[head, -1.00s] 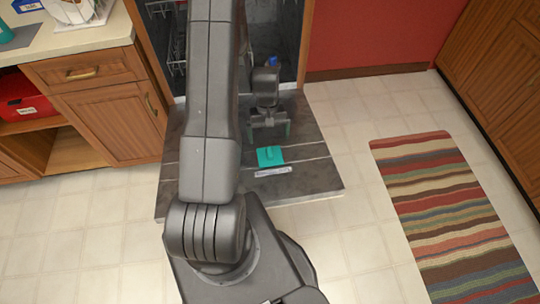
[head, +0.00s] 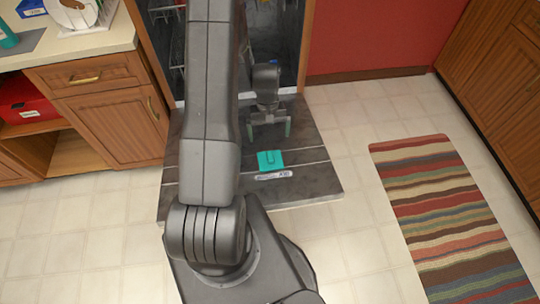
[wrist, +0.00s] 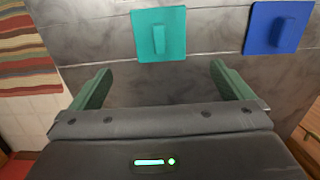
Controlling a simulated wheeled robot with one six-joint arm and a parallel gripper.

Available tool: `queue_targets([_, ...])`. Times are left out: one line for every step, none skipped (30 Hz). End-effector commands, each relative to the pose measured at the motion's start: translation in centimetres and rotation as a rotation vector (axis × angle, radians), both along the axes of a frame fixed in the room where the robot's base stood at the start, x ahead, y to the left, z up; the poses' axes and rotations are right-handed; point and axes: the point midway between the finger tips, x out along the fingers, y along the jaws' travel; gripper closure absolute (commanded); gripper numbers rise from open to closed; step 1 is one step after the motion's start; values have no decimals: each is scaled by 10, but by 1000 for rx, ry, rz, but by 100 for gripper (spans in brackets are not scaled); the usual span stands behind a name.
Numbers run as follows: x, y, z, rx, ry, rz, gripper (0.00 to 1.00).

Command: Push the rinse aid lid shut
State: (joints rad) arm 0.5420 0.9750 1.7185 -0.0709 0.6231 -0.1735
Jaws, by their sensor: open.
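A teal square lid (head: 270,160) with a raised tab lies on the lowered dishwasher door (head: 305,182), and it also shows in the wrist view (wrist: 159,35). A pale label strip (head: 273,175) is beside it, its print too small to read surely. A blue square lid (wrist: 277,27) with a similar tab shows only in the wrist view; I cannot tell which lid is the rinse aid one. My gripper (head: 269,131) is open and empty over the door, on the dishwasher side of the teal lid and apart from it. Its green fingers (wrist: 155,78) point toward the door. Whether either lid is raised is unclear.
The dishwasher opening with racks (head: 165,30) is behind my gripper. Wooden cabinets (head: 110,110) stand at the left, with more cabinets (head: 500,60) at the right. A striped rug (head: 455,225) lies on the tiled floor (head: 355,150). My arm hides part of the door.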

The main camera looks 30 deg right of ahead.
Motion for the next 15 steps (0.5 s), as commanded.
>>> queue_targets([2, -1, 17, -2, -2, 0, 0])
queue_targets([3, -1, 22, -2, -2, 0, 0])
queue_targets([5, -2, 30, -2, -3, 0, 0])
queue_targets([6, -2, 35, -2, -3, 0, 0])
queue_targets([7, -2, 39, -2, -3, 0, 0])
queue_targets([7, -2, 45, -2, -2, 0, 0])
queue_targets([8, -3, 49, -2, -2, 0, 0])
queue_targets([9, -3, 53, -2, -2, 0, 0])
queue_targets([10, -3, 57, -2, -2, 0, 0])
queue_targets([10, -3, 60, -2, -2, 0, 0])
queue_targets([11, -3, 62, 0, -1, 0, 0])
queue_targets([11, -3, 64, 0, -1, 0, 0])
queue_targets([11, -3, 66, 0, 0, 0, 0])
queue_targets([11, -3, 67, 0, 0, 0, 0])
queue_targets([12, -4, 67, 0, 0, 0, 0])
